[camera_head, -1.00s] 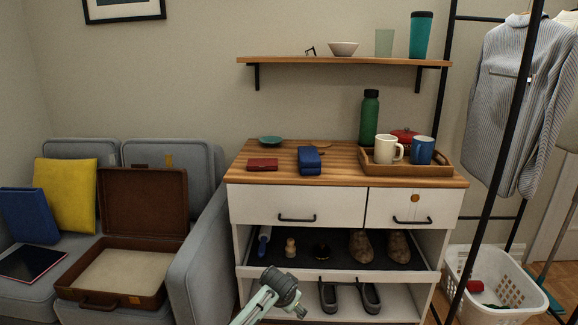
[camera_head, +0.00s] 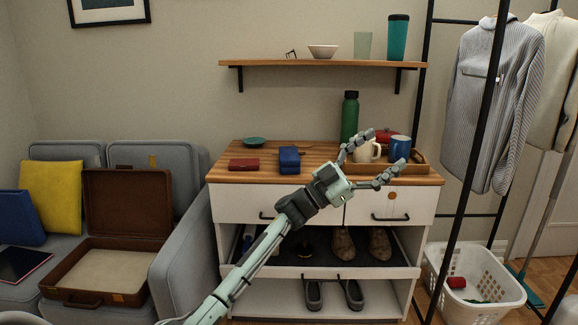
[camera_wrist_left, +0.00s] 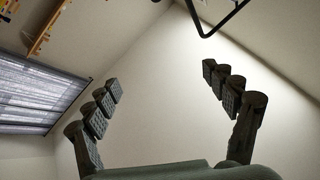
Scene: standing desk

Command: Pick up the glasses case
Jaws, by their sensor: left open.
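A flat dark red case (camera_head: 243,164), which looks like the glasses case, lies at the left front of the wooden dresser top. A blue box-like case (camera_head: 289,160) stands just right of it. My left gripper (camera_head: 383,150) is open and empty, in front of the dresser's right part, with its fingers pointing right. It lies to the right of both cases in the head view and overlaps the mugs and tray. The left wrist view shows its two spread fingers (camera_wrist_left: 165,105) against bare wall, with neither case in sight. My right gripper is not in view.
A tray (camera_head: 420,167) holds a white mug (camera_head: 366,151), a blue mug (camera_head: 400,147) and a red lidded pot. A green bottle (camera_head: 349,115) stands behind. A teal dish (camera_head: 254,141) sits at the back left. A wall shelf (camera_head: 270,63) hangs above the dresser.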

